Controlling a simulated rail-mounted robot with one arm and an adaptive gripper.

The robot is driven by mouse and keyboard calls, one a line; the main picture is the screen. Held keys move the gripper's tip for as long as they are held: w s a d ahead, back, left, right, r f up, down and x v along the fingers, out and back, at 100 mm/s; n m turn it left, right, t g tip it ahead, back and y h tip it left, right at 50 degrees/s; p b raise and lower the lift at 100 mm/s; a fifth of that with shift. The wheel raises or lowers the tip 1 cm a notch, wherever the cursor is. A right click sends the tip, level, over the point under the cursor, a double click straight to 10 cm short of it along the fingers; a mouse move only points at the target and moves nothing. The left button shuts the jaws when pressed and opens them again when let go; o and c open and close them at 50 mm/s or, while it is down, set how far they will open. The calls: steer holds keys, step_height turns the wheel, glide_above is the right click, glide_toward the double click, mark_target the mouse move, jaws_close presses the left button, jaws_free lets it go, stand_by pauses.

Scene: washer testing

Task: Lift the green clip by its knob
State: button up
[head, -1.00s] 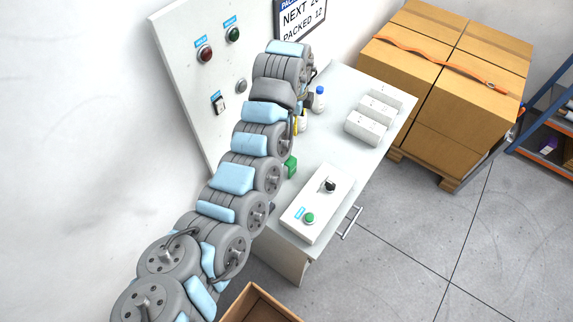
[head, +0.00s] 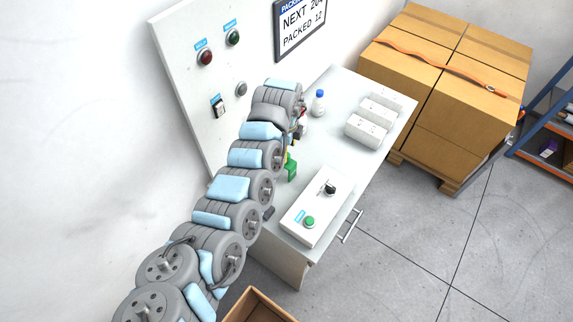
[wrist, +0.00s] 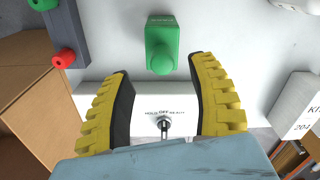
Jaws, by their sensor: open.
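The clip lies beyond and between the fingertips, and nothing is held. In the head view my gripper is mostly hidden by my arm.
A white control box (head: 318,204) with a green button and dark knob stands at the table's near right. A blue-capped bottle (head: 318,103) and several white blocks (head: 366,130) stand farther back. A wall panel (head: 190,60) rises at left. The table's middle is clear.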

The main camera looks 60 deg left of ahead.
mark_target(287, 165)
steer(key=shift+w+f, duration=0.1)
steer(key=shift+f, duration=2.95)
jaws_close()
